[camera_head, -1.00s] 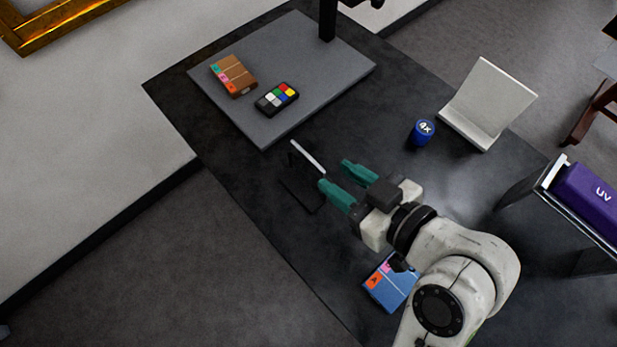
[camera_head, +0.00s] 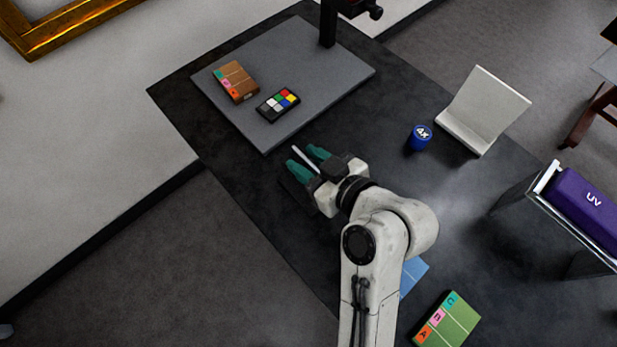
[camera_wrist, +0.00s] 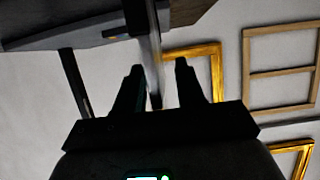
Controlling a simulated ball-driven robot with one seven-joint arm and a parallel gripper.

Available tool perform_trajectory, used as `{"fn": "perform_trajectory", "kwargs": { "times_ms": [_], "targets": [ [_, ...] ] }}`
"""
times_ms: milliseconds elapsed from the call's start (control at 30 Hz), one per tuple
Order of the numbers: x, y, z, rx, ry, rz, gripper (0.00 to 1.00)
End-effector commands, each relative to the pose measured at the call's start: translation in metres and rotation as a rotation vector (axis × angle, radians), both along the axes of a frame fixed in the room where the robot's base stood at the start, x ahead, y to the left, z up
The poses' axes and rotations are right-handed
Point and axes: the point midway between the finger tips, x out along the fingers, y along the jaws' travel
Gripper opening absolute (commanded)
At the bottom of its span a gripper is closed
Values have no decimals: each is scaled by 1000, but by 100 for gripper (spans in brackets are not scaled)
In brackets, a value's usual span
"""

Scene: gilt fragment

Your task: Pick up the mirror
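The mirror (camera_head: 298,152) looks like a thin upright panel, seen nearly edge-on as a pale strip, just in front of the grey board. A dark flat shape, perhaps its base or shadow, lies beside it and is mostly hidden by my gripper. My gripper (camera_head: 300,157) has its two green fingers apart, one on each side of the panel. In the wrist view, the panel (camera_wrist: 151,42) stands between the dark fingers (camera_wrist: 158,68), with a visible gap to the right finger. Contact with the left finger is hard to tell.
The grey board (camera_head: 335,75) holds a brown box (camera_head: 236,82) and a colour chart (camera_head: 279,104). A blue 4X loupe (camera_head: 420,137) and a white stand (camera_head: 483,112) are to the right. Blue (camera_head: 412,276) and green (camera_head: 447,320) boxes lie nearer. A purple UV case (camera_head: 590,205) is far right.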

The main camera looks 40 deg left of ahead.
Motion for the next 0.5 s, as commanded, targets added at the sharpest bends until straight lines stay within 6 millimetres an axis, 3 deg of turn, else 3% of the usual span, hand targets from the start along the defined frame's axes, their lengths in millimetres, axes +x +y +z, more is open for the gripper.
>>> {"fn": "perform_trajectory", "kwargs": {
  "times_ms": [67, 400, 500],
  "targets": [
    [0, 0, 0, 0, 0, 0, 38],
    [0, 0, 0, 0, 0, 0, 6],
    [0, -1, 0, 0, 0, 0, 0]
  ]
}}
